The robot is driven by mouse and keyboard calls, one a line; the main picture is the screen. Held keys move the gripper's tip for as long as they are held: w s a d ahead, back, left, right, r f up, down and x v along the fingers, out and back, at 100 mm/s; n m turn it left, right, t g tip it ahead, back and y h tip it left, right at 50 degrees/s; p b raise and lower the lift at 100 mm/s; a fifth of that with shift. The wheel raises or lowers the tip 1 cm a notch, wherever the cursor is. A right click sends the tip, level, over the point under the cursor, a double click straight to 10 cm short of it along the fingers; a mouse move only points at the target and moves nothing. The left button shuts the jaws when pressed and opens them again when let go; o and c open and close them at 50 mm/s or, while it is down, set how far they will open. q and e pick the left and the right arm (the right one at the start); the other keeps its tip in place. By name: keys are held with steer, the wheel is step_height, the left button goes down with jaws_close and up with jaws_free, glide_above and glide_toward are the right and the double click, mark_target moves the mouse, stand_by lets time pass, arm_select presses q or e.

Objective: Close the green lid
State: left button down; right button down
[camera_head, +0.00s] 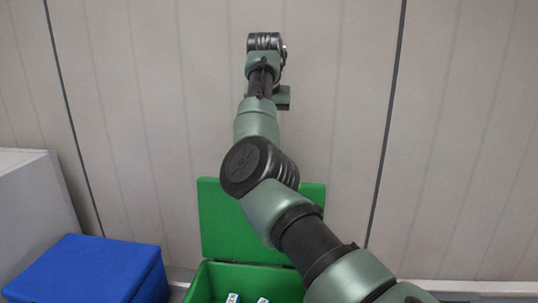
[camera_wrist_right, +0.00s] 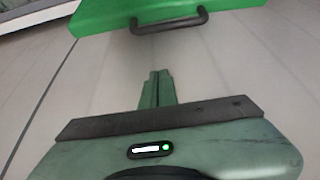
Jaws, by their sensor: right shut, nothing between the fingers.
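The green lid (camera_head: 227,222) stands raised, roughly upright, at the back of the green box (camera_head: 250,278) in the head view. My right arm crosses in front of it and hides part of its right side. In the right wrist view the green lid (camera_wrist_right: 110,12) shows at the top, with a dark handle (camera_wrist_right: 168,24) on its edge. My right gripper (camera_wrist_right: 157,75) is shut and empty, with its fingertips pointing toward the lid and apart from it in that picture. In the head view the right gripper is at the arm's far end, above the lid. My left gripper is not in view.
The green box holds small white-and-blue items (camera_head: 233,298). A blue closed box (camera_head: 85,268) stands to the left, with a light grey block (camera_head: 30,205) behind it. A pale panelled wall (camera_head: 470,130) rises behind. Floor space to the right is mostly hidden by my arm.

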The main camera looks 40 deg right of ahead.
step_height(320, 180, down, 9)
steer(key=p, duration=0.5)
steer(key=shift+s, duration=0.15)
steer(key=shift+r, duration=0.1)
steer(key=shift+a, duration=0.1)
